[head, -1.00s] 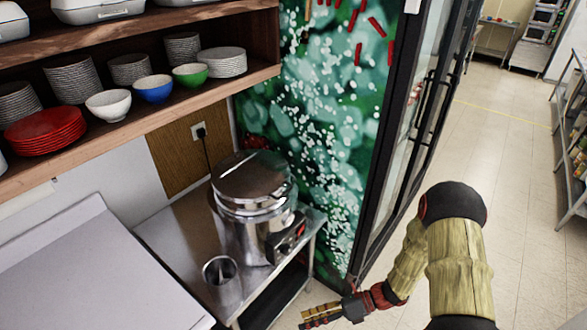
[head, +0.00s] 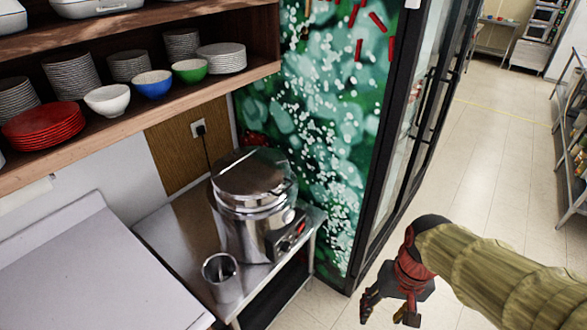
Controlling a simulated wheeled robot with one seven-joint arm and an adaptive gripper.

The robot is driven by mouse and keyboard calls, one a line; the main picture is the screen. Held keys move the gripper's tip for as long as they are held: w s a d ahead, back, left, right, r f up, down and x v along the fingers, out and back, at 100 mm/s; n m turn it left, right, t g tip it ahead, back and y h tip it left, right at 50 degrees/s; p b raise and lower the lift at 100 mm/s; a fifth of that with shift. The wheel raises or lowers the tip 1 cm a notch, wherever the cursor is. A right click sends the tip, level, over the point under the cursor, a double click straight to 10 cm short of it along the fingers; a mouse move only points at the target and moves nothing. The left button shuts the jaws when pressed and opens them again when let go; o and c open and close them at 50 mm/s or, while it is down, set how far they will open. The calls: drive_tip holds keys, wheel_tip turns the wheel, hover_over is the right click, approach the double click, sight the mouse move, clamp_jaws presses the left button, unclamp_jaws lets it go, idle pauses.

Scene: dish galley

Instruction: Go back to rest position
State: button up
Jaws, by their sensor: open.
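My gripper (head: 388,308) is at the lower right of the head view, over the floor and in front of the glass-door fridge. Its fingers point down and are spread apart, with nothing between them. It is to the right of the metal stand (head: 180,232) and apart from it. My arm reaches in from the right edge, in a tan ribbed sleeve.
A steel soup kettle (head: 250,195) and a metal cup (head: 221,275) stand on the stand. A shelf (head: 200,105) at upper left holds bowls and plates. The black-framed fridge (head: 405,150) stands behind my gripper. The tiled floor (head: 500,170) at right is open.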

wheel_tip(320, 180, up, 12)
drive_tip(key=s+n+t+h, duration=0.1)
drive_tip(key=s+t, duration=0.1)
drive_tip(key=t, duration=0.3)
drive_tip(key=shift+s+a+r+n+b, duration=0.2)
drive_tip(key=shift+s+a+n+b, duration=0.1)
drive_tip(key=shift+s+a+n, duration=0.1)
drive_tip(key=shift+c, duration=0.6)
idle(0.7)
